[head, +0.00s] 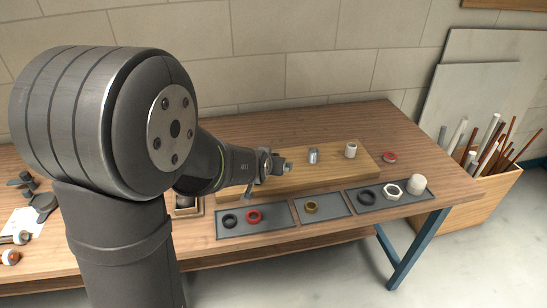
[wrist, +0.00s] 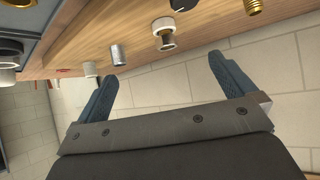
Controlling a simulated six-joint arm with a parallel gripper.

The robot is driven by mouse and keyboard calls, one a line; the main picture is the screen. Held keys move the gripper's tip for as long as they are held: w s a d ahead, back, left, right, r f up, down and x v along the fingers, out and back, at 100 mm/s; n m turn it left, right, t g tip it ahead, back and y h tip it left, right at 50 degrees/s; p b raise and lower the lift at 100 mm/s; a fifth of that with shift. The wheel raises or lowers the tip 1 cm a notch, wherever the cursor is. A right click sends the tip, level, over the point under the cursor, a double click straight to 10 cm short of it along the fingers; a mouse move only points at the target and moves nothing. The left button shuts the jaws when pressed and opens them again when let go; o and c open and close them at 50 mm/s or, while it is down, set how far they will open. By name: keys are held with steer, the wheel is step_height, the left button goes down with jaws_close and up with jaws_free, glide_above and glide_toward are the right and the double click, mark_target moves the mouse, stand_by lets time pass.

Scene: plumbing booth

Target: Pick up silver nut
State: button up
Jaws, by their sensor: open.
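The silver nut (head: 391,191) is a pale hexagonal ring. It lies flat in the right grey tray (head: 356,208), between a black ring (head: 367,197) and a white cap (head: 418,184). My gripper (head: 264,172) is over the wooden board, well to the left of the nut and apart from it. In the wrist view my gripper (wrist: 165,84) shows two blue fingers spread wide with nothing between them. A pale ring at the upper left of the wrist view may be the nut, but I cannot tell for sure.
On the board (head: 330,176) stand a grey metal cylinder (head: 313,156) and a white fitting (head: 351,150). A red ring (head: 389,156) lies behind the right tray. Other trays hold a red ring (head: 253,216) and a brass ring (head: 311,207). A pipe crate (head: 474,205) stands right of the table.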

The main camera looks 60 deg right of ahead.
steer(key=s+a+t+h, duration=0.1)
steer(key=s+a+h, duration=0.15)
steer(key=a, duration=0.45)
steer(key=x, duration=1)
steer(key=shift+w+d+r, duration=0.15)
steer(key=shift+w+r, duration=0.05)
steer(key=shift+w, duration=0.2)
steer(key=v, duration=1)
steer(key=shift+s, duration=0.15)
steer(key=shift+f, duration=0.1)
steer(key=x, duration=1)
steer(key=shift+v, duration=1.6)
